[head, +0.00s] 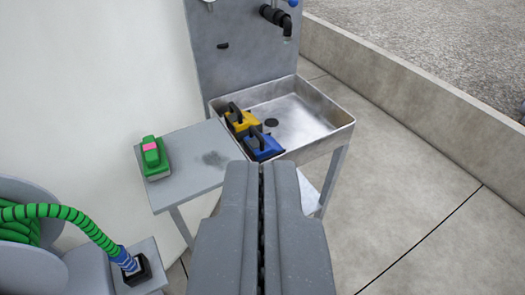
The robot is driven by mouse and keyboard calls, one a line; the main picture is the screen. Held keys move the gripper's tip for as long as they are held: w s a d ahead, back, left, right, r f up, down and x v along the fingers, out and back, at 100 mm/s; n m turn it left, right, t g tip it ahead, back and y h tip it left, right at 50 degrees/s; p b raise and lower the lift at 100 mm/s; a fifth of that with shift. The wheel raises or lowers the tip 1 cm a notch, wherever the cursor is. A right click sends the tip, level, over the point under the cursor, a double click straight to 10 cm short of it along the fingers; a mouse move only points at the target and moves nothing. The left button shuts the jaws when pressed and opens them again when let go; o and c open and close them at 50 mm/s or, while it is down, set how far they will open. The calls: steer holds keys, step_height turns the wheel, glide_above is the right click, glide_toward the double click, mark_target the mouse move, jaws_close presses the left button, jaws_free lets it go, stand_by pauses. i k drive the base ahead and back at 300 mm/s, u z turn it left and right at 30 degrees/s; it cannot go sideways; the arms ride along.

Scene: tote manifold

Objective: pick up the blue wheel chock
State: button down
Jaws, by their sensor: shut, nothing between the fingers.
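A blue wheel chock (263,144) with a dark handle lies in the left part of the metal sink basin (314,119), by its near left rim. A yellow chock of similar shape (240,121) sits right behind it. My gripper (261,168) is shut and empty. It points forward from the bottom of the picture, and its tips appear just below the blue chock. The gripper hides part of the basin's near edge. I cannot tell the exact gap between the tips and the chock.
A grey side shelf (186,188) joins the sink on the left and holds a green object with a pink patch (153,158). A tap (277,20) hangs over the basin. A green hose (75,218) stands at lower left. A low concrete kerb (405,87) runs at right; the paving before it is clear.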

mark_target(260, 148)
steer(key=u, duration=0.2)
steer(key=k, duration=0.35)
steer(key=z, duration=0.85)
steer(key=i, duration=1.4)
steer(key=u, duration=0.55)
